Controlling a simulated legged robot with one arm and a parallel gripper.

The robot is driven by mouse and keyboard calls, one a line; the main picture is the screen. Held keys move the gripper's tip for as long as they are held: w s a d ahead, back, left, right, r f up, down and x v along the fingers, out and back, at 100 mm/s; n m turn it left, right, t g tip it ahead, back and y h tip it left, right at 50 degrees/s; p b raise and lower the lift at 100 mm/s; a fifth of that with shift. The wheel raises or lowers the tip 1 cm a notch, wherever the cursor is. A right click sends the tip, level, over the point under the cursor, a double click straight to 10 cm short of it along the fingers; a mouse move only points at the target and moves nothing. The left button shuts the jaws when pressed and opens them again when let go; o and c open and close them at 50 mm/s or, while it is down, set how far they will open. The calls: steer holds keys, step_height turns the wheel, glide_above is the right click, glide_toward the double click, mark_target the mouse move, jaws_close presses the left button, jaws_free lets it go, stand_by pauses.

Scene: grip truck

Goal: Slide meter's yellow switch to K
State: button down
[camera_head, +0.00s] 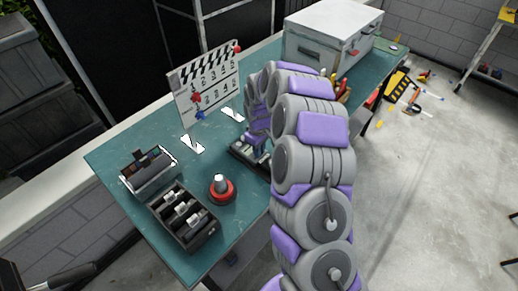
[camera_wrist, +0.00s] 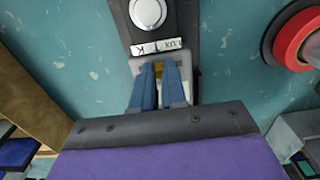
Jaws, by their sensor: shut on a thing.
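The meter (camera_wrist: 172,46) is a dark device with a round white dial and a light lower panel in the wrist view. A printed strip on it shows letters, with K (camera_wrist: 139,51) at the left end and LUX at the right. My gripper (camera_wrist: 160,68), with blue fingers, is shut on the yellow switch (camera_wrist: 158,70) just below the strip. Only a little yellow shows between and beside the fingers, so the switch's exact setting is hard to tell. In the head view the meter (camera_head: 242,158) is partly hidden by my arm.
A red and black round object with a white top (camera_head: 222,188) stands near the meter. A black tray (camera_head: 184,218) and a dark box (camera_head: 148,172) are at the left.

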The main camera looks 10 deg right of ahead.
steer(key=shift+w+d+p, duration=0.6)
steer(key=shift+d+p, duration=0.15)
steer(key=shift+d, duration=0.1)
steer(key=c, duration=1.6)
jaws_free()
steer(key=o, duration=0.4)
steer(key=shift+w+d, duration=0.1)
steer(key=shift+o, duration=0.2)
step_height(320, 180, up, 17)
steer(key=p, duration=0.2)
steer(key=shift+r+p, duration=0.15)
steer(key=shift+p, duration=0.25)
